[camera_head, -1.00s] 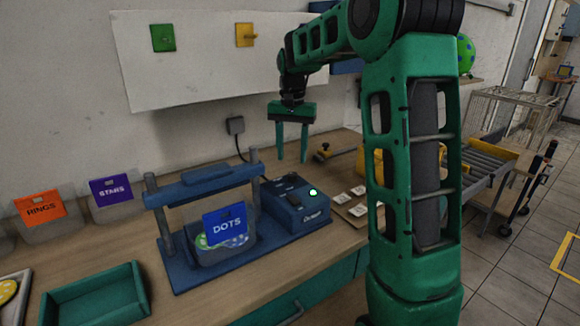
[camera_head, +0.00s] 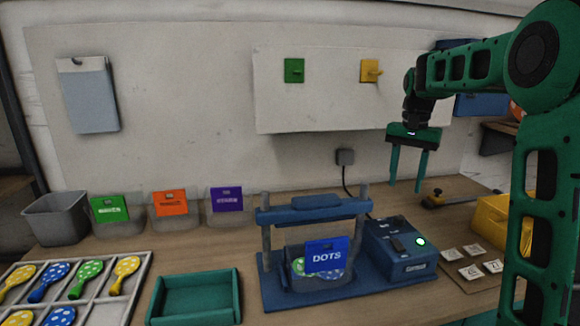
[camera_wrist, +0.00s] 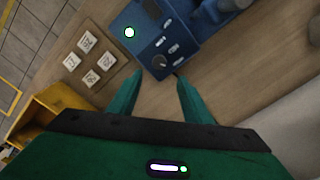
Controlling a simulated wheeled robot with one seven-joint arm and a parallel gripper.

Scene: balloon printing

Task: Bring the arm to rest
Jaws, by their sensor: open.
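My green arm stands at the right in the head view. My gripper (camera_head: 406,190) hangs fingers-down above the workbench (camera_head: 330,205), right of the blue printing press (camera_head: 262,240) and behind its control box (camera_head: 398,248). The two fingers are apart with nothing between them. In the wrist view my gripper (camera_wrist: 158,75) also shows its fingers spread and empty, with the control box (camera_wrist: 165,40) and bare bench beyond. A bin labelled DOTS (camera_head: 325,256) sits in the press. A round light on the control box glows green.
Bins with green (camera_head: 109,208), orange (camera_head: 170,202) and purple (camera_head: 226,198) labels line the wall. A green tray (camera_head: 195,297) and a rack of printed balloon shapes (camera_head: 95,308) lie left. White tiles (camera_head: 471,271) and a yellow bin (camera_head: 490,220) are right of the control box.

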